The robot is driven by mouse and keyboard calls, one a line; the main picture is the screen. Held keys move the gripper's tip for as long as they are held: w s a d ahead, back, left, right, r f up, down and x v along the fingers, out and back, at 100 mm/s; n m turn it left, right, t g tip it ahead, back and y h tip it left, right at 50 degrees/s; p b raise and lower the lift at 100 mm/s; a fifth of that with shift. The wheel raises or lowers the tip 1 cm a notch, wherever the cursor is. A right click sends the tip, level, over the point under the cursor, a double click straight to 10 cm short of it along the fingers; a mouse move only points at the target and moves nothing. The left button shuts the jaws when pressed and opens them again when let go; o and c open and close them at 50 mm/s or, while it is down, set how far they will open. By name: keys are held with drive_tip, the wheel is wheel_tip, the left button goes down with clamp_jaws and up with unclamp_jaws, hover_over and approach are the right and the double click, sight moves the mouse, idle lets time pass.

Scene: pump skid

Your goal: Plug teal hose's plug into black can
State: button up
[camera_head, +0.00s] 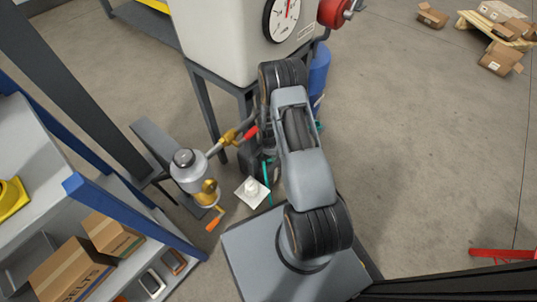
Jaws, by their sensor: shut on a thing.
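The teal hose (267,172) shows as a thin teal strip just left of my arm, running down toward the floor. Small teal bits also show to the right of my arm, under the blue cylinder. The hose's plug cannot be seen. A dark rounded shape (249,157) stands left of my arm, below a red valve handle; I cannot tell whether it is the black can. My arm's upper link and elbow cover the area beyond, and my gripper is hidden behind them.
A grey cylinder with yellow fittings (193,176) and a pipe with a red handle (250,133) stand left of my arm. A white tank (225,45) on grey legs is behind. A blue-grey shelf (120,195) with boxes fills the lower left. The right floor is mostly clear.

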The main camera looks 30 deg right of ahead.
drive_tip(key=shift+f, duration=0.3)
drive_tip(key=o, duration=1.1)
drive_tip(key=shift+r, duration=0.15)
wheel_tip(320, 180, up, 7)
drive_tip(key=p, duration=0.3)
drive_tip(key=shift+r, duration=0.2)
